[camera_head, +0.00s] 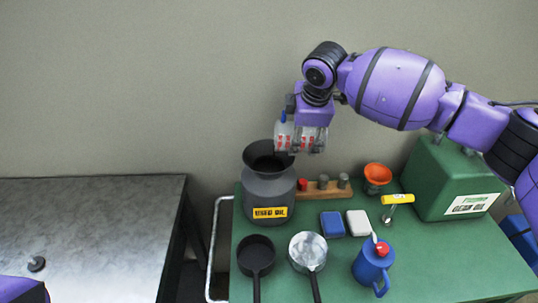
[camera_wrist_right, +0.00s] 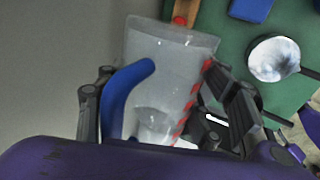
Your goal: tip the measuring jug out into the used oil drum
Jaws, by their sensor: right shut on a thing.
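The measuring jug (camera_head: 298,138) is clear, with red marks and a blue handle. My right gripper (camera_head: 305,132) is shut on it and holds it above the used oil drum (camera_head: 268,192), a dark grey can with a wide funnel mouth and a yellow label. The jug looks tilted, just above and right of the mouth. In the right wrist view, the jug (camera_wrist_right: 175,60) sits between the fingers with its blue handle (camera_wrist_right: 122,92) at the left. I cannot tell what liquid it holds. My left gripper is out of view.
The green table also bears a dark pan (camera_head: 256,253), a light-filled pan (camera_head: 307,250), a blue jug (camera_head: 372,265), an orange funnel (camera_head: 377,177), a wooden rack (camera_head: 322,190), a yellow-handled tool (camera_head: 398,199) and a green machine (camera_head: 450,180). A grey bench (camera_head: 90,235) stands left.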

